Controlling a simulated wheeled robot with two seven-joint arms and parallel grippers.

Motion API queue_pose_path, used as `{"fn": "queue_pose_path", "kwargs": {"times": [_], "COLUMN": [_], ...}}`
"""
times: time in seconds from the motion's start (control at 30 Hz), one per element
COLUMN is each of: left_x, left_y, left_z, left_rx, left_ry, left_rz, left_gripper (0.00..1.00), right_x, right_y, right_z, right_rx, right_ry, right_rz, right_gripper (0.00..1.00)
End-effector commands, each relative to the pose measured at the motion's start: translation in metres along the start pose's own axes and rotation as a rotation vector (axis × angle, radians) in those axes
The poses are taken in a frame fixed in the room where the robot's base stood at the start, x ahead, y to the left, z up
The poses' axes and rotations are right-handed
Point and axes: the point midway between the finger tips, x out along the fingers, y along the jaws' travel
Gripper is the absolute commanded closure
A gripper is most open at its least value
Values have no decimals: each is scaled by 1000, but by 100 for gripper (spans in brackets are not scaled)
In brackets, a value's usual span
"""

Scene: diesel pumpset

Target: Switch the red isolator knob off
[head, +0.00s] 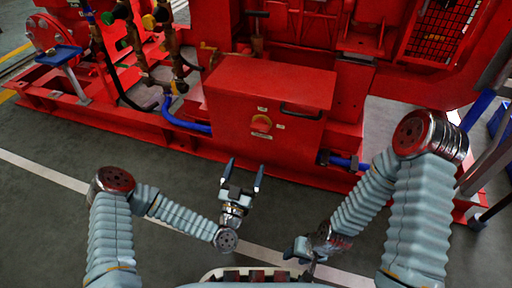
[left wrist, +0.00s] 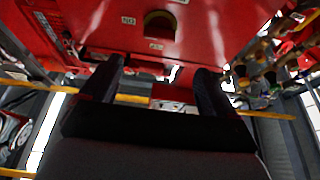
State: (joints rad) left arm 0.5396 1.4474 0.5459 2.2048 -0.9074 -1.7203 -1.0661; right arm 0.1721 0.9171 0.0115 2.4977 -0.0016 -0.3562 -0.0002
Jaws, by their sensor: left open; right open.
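The red isolator knob (head: 262,123) sits on an orange-yellow round plate on the front face of a red box (head: 225,115). Small white labels surround it. My right gripper (head: 294,250) is open, low and away from the box.
A dark handle (head: 300,111) is on the box right of the knob. Blue hoses (head: 183,124) run beside the box. Valves and pipes (head: 165,45) stand at left. A red base rail (head: 110,117) runs along the pumpset. The grey floor (head: 60,210) in front is clear.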

Motion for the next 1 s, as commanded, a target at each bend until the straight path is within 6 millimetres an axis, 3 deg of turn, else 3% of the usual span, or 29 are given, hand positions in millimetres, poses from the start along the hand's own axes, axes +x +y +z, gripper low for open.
{"fn": "queue_pose_path", "kwargs": {"times": [0.53,0.7,1.0], "left_x": [111,127,130], "left_y": [1,2,2], "left_z": [0,0,0], "left_rx": [-1,-2,-2], "left_ry": [-2,-3,-5], "left_rz": [3,4,5], "left_gripper": [11,11,11], "right_x": [9,10,10], "right_y": [3,4,4], "right_z": [0,0,0], "right_rx": [0,1,1], "right_ry": [3,3,3], "right_rz": [0,0,0], "right_gripper": [53,53,53]}}
